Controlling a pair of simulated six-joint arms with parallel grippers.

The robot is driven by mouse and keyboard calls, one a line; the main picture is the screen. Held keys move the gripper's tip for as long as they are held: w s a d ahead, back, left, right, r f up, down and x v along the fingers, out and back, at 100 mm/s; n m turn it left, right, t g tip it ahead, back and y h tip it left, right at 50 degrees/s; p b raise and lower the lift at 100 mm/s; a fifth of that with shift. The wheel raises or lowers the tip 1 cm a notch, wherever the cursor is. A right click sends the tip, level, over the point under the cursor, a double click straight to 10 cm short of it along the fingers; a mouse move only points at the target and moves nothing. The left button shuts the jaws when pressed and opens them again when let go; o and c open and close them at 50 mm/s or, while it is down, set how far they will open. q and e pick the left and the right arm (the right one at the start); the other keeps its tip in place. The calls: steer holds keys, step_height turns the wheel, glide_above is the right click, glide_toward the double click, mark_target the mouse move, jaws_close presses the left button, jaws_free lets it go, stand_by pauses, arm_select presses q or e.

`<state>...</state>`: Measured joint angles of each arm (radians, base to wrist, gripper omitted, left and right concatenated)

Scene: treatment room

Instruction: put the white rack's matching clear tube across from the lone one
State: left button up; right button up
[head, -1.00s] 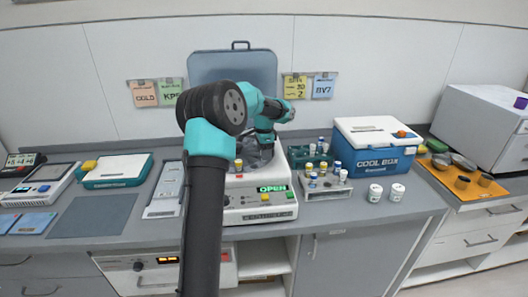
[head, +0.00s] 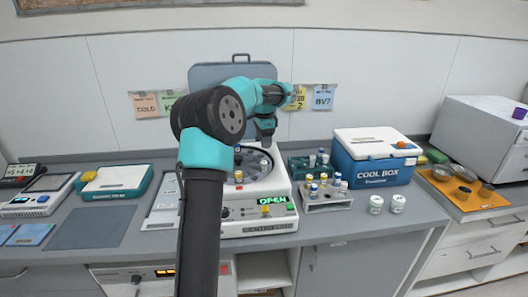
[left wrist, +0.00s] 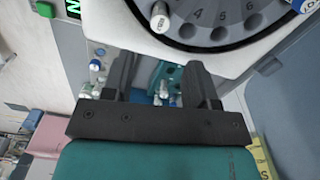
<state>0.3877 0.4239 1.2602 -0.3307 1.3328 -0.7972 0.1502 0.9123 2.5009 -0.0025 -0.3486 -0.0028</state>
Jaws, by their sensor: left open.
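The white rack (head: 327,201) stands right of the open centrifuge (head: 262,200) and holds several tubes with blue, yellow or white caps. The centrifuge rotor (head: 249,168) has numbered slots; in the left wrist view its rim (left wrist: 215,25) shows one white-capped tube (left wrist: 159,18) and a blue-marked tube (left wrist: 301,5). Which one is the lone tube, I cannot tell. My left gripper (head: 266,142) hangs over the rotor's back right side. In the left wrist view its fingers (left wrist: 158,85) are apart, with nothing held; rack tubes show far behind the gap. My right gripper is not in view.
A green rack (head: 298,168) with tubes stands behind the white rack. The raised centrifuge lid (head: 205,78) is behind my arm. A dark mat (head: 92,227) lies clear at left.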

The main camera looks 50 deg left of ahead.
arm_select(q)
step_height(320, 180, up, 2)
steer(key=shift+r, duration=0.1)
stand_by(0.7)
